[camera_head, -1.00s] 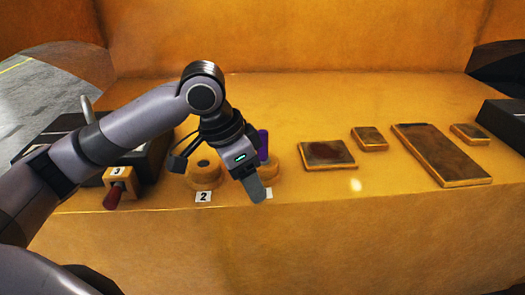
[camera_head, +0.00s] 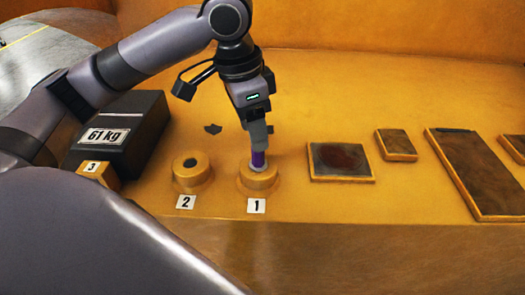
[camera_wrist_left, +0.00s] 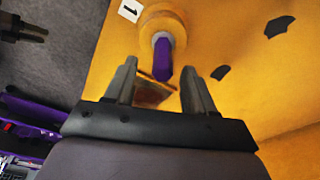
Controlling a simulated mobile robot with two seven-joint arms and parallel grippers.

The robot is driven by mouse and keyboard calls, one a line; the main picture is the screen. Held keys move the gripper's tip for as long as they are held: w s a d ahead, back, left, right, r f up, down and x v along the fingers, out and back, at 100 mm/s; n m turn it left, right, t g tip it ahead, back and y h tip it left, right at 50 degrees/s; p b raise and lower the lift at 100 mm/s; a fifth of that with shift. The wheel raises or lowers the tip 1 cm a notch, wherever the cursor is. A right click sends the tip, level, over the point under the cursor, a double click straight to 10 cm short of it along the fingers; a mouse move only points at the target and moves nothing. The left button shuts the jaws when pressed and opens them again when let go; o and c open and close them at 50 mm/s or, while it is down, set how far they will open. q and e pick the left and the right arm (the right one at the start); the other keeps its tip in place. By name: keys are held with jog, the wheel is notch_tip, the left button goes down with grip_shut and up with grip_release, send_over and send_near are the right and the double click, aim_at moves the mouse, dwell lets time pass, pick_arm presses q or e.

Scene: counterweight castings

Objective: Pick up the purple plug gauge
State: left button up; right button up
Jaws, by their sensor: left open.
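The purple plug gauge (camera_head: 258,160) stands upright in the round yellow holder (camera_head: 258,178) labelled 1 on the yellow surface. My left gripper (camera_head: 257,147) is right above it, pointing down, and partly hides its upper part. In the left wrist view the purple gauge (camera_wrist_left: 162,62) lies ahead between my two open fingers (camera_wrist_left: 158,85), with visible room on both sides. My right gripper is not in view.
Round holder 2 (camera_head: 191,172) stands to the left, empty with a dark hole. A black block marked 61 kg (camera_head: 120,135) and block 3 (camera_head: 97,172) are farther left. Flat framed plates (camera_head: 340,161) lie to the right.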

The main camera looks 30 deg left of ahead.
aim_at(258, 157)
pick_arm(q)
jog(key=f, duration=0.2)
jog(key=w+f, duration=0.1)
jog(key=f, duration=0.2)
jog(key=shift+w+d+f, duration=0.1)
jog(key=shift+d+f, duration=0.1)
jog(key=shift+f, duration=0.05)
grip_shut()
